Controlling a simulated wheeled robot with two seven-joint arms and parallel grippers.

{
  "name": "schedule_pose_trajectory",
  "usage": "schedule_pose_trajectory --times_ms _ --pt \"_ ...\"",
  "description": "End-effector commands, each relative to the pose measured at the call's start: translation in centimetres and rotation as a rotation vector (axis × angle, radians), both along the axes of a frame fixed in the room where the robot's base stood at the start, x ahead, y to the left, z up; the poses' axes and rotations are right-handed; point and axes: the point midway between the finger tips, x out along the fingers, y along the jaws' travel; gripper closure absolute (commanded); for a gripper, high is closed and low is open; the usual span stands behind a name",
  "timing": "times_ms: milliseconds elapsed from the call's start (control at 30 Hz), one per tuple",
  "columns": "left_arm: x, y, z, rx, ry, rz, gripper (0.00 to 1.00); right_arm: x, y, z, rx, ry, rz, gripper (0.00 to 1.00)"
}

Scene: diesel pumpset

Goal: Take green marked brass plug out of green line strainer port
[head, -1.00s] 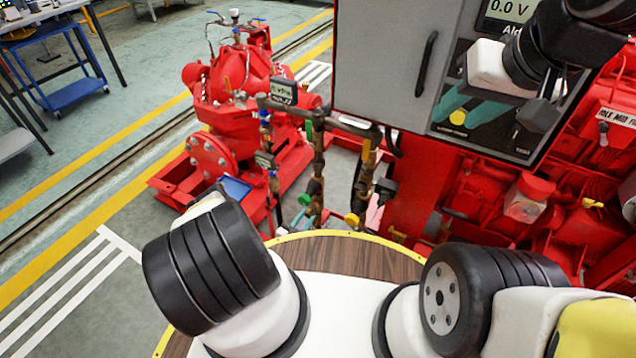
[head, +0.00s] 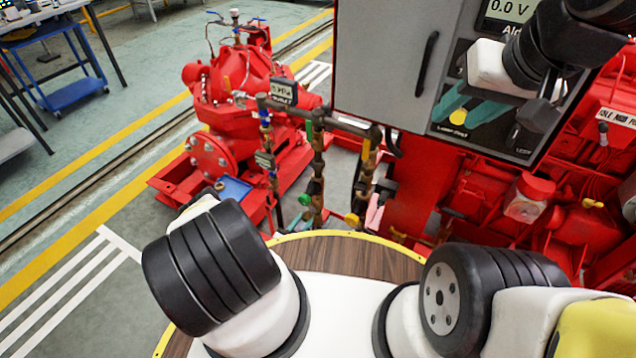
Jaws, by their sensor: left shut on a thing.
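A green round part (head: 305,199), perhaps the mark of the green line, shows low on the brass and dark pipework (head: 318,165). The strainer port and the brass plug are too small to make out.
The blue tray (head: 236,188) is just beyond my left arm. A yellow round part (head: 352,220) is on the neighbouring pipe. A red pump (head: 235,85) stands behind, and a grey cabinet (head: 385,60) and red engine (head: 520,215) stand to the right.

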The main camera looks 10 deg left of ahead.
Motion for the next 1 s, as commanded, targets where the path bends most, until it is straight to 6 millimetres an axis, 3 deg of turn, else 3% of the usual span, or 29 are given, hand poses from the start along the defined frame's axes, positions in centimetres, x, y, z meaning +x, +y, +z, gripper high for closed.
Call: schedule_pose_trajectory --times_ms 600,1000 --pt "-2.8 1.1 0.1 0.0 -0.001 0.002 1.0 0.0 0.0 0.0 0.0 0.0 0.0 0.6" --pt "-3.0 1.1 0.1 -0.001 -0.002 0.0 1.0 0.0 0.0 0.0 0.0 0.0 0.0 0.6"
